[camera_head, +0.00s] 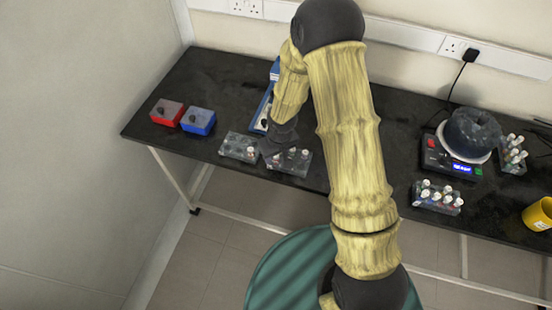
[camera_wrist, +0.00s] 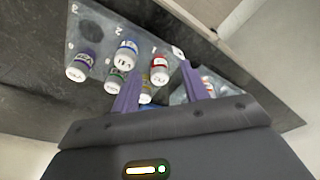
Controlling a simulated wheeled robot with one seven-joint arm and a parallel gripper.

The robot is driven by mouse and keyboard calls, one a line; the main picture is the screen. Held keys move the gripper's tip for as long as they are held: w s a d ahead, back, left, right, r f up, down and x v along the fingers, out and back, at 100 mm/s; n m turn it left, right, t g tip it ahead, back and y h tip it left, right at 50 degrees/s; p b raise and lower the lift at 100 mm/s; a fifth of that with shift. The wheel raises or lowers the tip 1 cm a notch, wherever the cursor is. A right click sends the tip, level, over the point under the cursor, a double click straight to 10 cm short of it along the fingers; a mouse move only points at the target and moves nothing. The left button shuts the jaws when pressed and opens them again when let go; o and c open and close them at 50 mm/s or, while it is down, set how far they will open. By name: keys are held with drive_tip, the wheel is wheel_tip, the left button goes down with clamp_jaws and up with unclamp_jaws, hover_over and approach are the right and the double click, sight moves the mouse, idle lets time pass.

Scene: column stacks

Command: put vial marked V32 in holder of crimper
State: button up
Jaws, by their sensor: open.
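In the wrist view, my gripper (camera_wrist: 160,70) is open, its two purple fingers reaching over a grey rack (camera_wrist: 92,30) of small capped vials. A red-labelled vial (camera_wrist: 159,76) shows between the fingers, untouched as far as I can see. A purple-labelled vial (camera_wrist: 83,66), a blue-labelled vial (camera_wrist: 124,54) and a green-labelled vial (camera_wrist: 115,81) stand to the left. Markings are upside down and too small to read surely, so I cannot tell which is V32. In the head view, a blue-and-white device (camera_head: 264,112) is mostly hidden behind my arm; I cannot tell whether it is the crimper.
Two clear racks, left (camera_head: 239,147) and right (camera_head: 289,161), lie near the table's front edge. A red box (camera_head: 166,112) and blue box (camera_head: 198,121) stand at left. At right are a dark round device (camera_head: 470,135), more vial racks (camera_head: 437,197) and a yellow cup (camera_head: 538,214).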

drive_tip(key=shift+c, duration=0.3)
clamp_jaws()
drive_tip(key=shift+r, duration=0.1)
wheel_tip(320, 180, up, 10)
drive_tip(key=shift+p, duration=0.3)
idle(0.6)
